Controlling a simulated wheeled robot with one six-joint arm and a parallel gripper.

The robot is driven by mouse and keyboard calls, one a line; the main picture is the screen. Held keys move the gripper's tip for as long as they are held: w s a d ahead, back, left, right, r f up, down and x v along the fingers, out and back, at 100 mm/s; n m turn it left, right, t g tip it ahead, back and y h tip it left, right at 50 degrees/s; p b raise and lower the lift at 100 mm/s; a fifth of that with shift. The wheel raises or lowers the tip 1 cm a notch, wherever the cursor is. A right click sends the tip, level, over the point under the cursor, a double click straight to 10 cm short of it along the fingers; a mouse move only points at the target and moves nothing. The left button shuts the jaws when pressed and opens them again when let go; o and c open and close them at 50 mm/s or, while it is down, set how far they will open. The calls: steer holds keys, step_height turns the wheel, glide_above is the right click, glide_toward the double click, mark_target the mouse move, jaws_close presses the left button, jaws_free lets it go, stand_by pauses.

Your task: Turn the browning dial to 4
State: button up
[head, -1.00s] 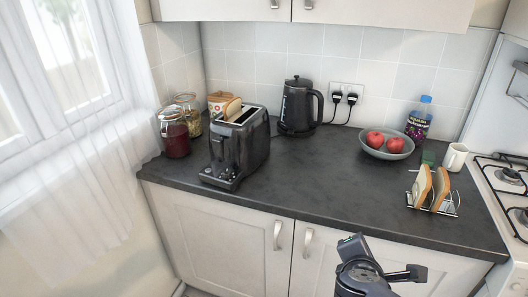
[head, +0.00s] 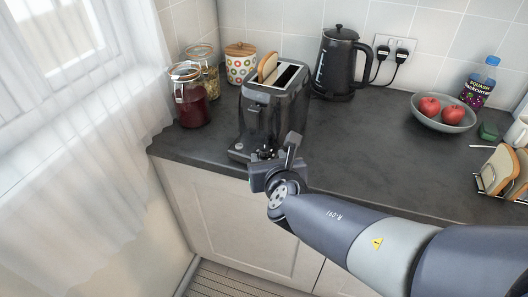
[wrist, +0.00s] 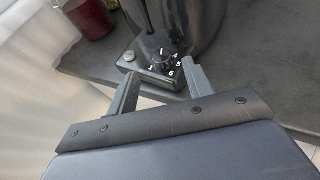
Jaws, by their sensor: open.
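The dark toaster (head: 280,106) stands on the counter with a bread slice (head: 267,66) showing at its left slot. Its browning dial (wrist: 163,61) is a small dark knob on the ledge at the toaster's foot, with white numbers around it; 4, 5 and 6 read on its right side. I cannot tell surely which number the dial points to. My gripper (wrist: 159,72) is open, its two fingers reaching to either side of the dial in the wrist view, with no clear contact. In the head view my gripper (head: 275,157) hides most of the dial area.
A silver button (wrist: 129,56) sits left of the dial. Red (head: 190,96) and pasta (head: 205,68) jars and a dotted pot (head: 241,63) stand to the left and behind. A kettle (head: 340,65) stands right of the toaster. The counter (head: 375,145) is clear between toaster and fruit bowl (head: 443,113).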

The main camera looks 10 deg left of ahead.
mark_target(264, 147)
steer(key=shift+b+x, duration=0.35)
steer(key=shift+x, duration=2.45)
steer(key=shift+d, duration=0.15)
steer(key=shift+c, duration=0.6)
steer(key=c, duration=0.9)
steer(key=shift+r+h+p, duration=0.1)
steer(key=shift+h+p, duration=0.2)
steer(key=shift+p, duration=0.25)
